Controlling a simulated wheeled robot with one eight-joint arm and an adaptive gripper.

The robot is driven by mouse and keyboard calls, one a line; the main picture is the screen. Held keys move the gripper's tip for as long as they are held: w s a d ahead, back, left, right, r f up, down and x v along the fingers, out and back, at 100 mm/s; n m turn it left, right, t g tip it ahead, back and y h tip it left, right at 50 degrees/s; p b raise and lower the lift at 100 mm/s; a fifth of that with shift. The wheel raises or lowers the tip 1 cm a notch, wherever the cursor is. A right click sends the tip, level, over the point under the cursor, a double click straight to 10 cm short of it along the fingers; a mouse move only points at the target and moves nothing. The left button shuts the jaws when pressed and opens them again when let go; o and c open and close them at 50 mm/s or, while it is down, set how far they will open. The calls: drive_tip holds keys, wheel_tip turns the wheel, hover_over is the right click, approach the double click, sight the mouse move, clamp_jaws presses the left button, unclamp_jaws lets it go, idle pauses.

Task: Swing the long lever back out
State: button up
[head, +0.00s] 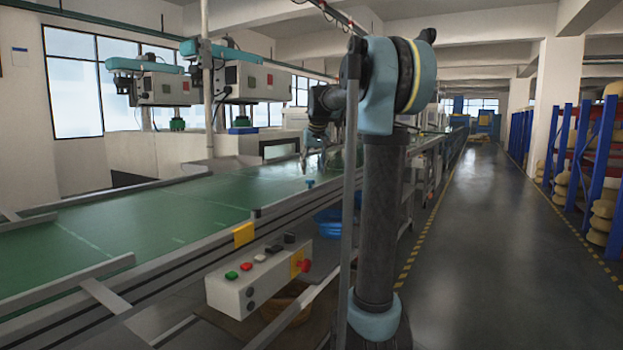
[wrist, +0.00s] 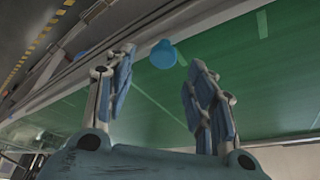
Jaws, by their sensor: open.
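My gripper (wrist: 162,82) is open and empty in the wrist view, its two blue-padded fingers spread apart. In the head view my gripper (head: 320,160) hangs fingers down over the near side of the green belt. A small blue knob-like piece (wrist: 163,54) shows between and beyond the fingertips, apart from both. It also shows in the head view as a small blue piece (head: 310,183) at the belt's near edge, just below the gripper. I cannot tell whether it belongs to the long lever. No long lever can be made out clearly in either view.
The green conveyor belt (head: 120,215) runs along the left with a metal rail at its near edge. A control box (head: 258,280) with coloured buttons is fixed to its front. Machines (head: 242,82) stand over the far side. The aisle (head: 480,230) at right is clear.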

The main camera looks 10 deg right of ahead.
drive_tip(key=v, duration=0.6)
drive_tip(key=shift+r, duration=0.2)
drive_tip(key=shift+s, duration=0.15)
drive_tip(key=s+d+f+m+g, duration=0.1)
drive_tip(key=s+d+f+g, duration=0.1)
drive_tip(key=s+f, duration=3.5)
drive_tip(key=s, duration=0.3)
drive_tip(key=shift+s+d, duration=0.35)
drive_tip(key=shift+s, duration=0.05)
